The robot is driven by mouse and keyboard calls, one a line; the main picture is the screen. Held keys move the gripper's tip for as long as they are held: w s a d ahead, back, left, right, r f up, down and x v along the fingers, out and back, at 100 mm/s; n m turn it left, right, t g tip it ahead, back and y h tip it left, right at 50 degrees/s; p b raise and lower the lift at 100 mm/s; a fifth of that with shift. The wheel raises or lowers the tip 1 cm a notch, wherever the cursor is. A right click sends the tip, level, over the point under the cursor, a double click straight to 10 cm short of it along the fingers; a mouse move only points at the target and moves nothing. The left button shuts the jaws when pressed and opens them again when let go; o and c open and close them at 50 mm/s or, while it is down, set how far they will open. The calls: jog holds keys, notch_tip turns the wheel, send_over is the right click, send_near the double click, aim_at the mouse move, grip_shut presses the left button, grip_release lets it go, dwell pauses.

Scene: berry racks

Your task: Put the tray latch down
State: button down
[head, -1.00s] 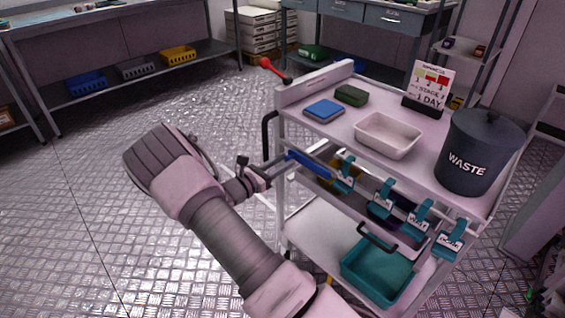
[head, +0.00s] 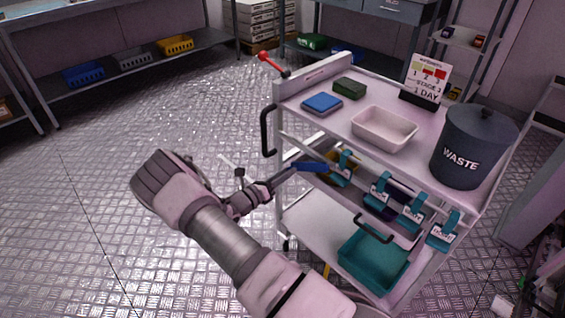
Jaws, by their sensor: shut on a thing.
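The tray latch (head: 312,167) is a short blue bar at the left front of the cart's middle tier, lying nearly level in the picture. My gripper (head: 290,175) reaches it from the left, with its fingers at the bar's left end. It is shut on the latch; the exact contact is small and partly hidden. To the right along the same tier hang several teal clips with white labels, the nearest one (head: 341,168) close to the bar's right end. A yellowish item behind that clip is mostly hidden.
The cart's top (head: 345,117) holds a blue block (head: 322,103), a green block (head: 350,87), a white tray (head: 384,128), a sign (head: 427,77) and a waste bin (head: 471,148). A black handle (head: 267,131) juts out left. A teal bin (head: 372,259) sits below. Floor at left is clear.

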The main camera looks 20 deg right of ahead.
jog(key=s+d+f+n+p, duration=0.3)
jog(key=s+f+n, duration=0.3)
jog(key=s+n, duration=0.4)
jog(key=shift+d+n, duration=0.25)
jog(key=shift+n, duration=0.65)
jog(key=c, duration=0.6)
grip_release()
jog(key=p+v, duration=0.2)
jog(key=v, duration=1.5)
jog(key=shift+a, duration=0.15)
